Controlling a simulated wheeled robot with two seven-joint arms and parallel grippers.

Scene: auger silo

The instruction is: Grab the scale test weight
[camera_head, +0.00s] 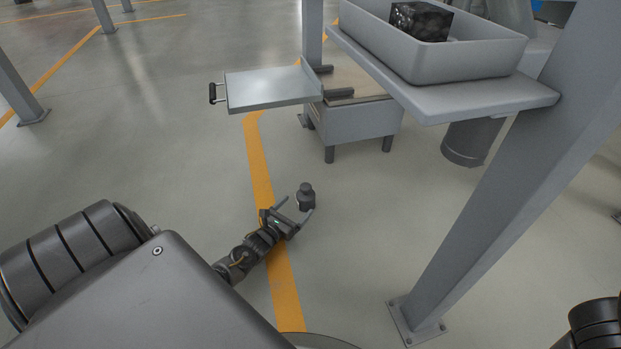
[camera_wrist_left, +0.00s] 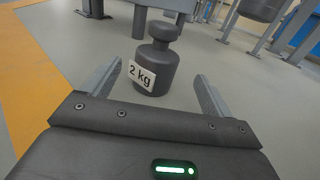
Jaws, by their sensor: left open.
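The scale test weight (camera_head: 306,197) is a dark grey cylinder with a knob on top. It stands upright on the floor, just right of the yellow line. In the left wrist view the weight (camera_wrist_left: 154,62) carries a white label reading "2 kg". My left gripper (camera_head: 294,206) is open, low near the floor, with its fingertips close to the weight. In the wrist view the two fingers (camera_wrist_left: 152,85) stand either side of the weight's lower body, with gaps on both sides. The right gripper is not in view; only a dark part of my body shows at lower right.
A grey post (camera_head: 492,190) with a bolted foot stands to the right. A shelf holds a grey bin (camera_head: 440,58) with a dark block (camera_head: 421,22). Floor around the weight is clear.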

